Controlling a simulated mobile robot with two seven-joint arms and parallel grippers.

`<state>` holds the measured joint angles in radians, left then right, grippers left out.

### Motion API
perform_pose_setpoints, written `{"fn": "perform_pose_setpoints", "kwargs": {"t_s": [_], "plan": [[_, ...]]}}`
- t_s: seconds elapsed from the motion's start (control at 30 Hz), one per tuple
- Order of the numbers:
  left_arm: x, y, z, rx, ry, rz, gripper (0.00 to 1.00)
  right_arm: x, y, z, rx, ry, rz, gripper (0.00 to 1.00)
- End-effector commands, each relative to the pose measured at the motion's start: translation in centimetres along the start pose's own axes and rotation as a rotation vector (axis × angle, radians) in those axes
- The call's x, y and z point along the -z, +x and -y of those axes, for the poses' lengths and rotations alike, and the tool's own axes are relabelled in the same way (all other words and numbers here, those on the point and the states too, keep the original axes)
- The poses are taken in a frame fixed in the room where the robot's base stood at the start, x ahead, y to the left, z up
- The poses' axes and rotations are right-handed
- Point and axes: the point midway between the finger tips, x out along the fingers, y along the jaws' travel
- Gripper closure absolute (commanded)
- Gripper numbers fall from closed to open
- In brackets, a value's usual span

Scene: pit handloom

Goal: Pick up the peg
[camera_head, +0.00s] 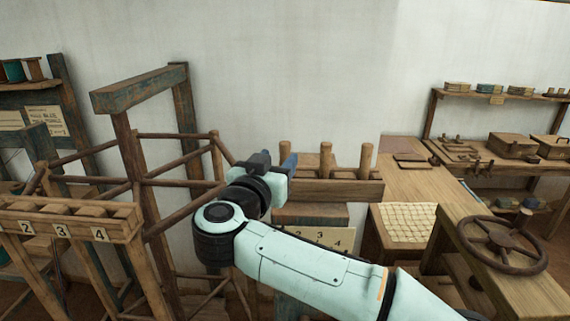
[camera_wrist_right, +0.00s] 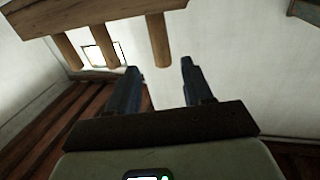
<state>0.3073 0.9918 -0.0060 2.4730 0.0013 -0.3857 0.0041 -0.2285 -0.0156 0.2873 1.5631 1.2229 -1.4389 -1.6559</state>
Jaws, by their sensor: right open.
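Three upright wooden pegs stand in a wooden block (camera_head: 345,191) beyond my right arm. The leftmost peg (camera_head: 284,147) is partly hidden behind my right gripper (camera_head: 276,162); the middle peg (camera_head: 325,160) and right peg (camera_head: 366,160) show clear. In the right wrist view the scene is upside down, and the pegs hang from the block (camera_wrist_right: 85,14). There the nearest peg (camera_wrist_right: 157,38) has its end in line with the gap between my open, empty jaws (camera_wrist_right: 160,68). I cannot tell whether it is between them in depth. My left gripper is out of view.
A numbered wooden rack (camera_head: 65,220) and a post frame (camera_head: 140,88) stand at the left. At the right are a table with a woven mat (camera_head: 402,222), a spoked wheel (camera_head: 501,244) and shelves with boxes (camera_head: 512,145). A plain wall (camera_head: 300,70) is behind the block.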

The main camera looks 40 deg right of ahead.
Motion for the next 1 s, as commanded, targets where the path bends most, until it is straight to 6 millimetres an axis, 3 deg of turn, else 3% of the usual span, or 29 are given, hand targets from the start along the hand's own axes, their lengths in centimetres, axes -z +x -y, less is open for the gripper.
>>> {"fn": "perform_pose_setpoints", "kwargs": {"t_s": [0.27,0.5,0.83,1.0], "plan": [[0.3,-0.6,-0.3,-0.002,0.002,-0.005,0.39,0.1,2.4,0.1,-0.001,-0.001,-0.001,0.49],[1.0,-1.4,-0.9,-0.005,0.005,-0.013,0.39,0.3,5.8,0.3,-0.001,-0.001,-0.001,0.49],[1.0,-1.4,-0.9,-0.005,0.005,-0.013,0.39,0.1,6.5,0.3,0.002,0.0,-0.001,0.49],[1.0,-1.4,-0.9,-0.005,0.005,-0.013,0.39,0.1,6.5,0.3,0.002,-0.001,-0.001,1.0]]}}
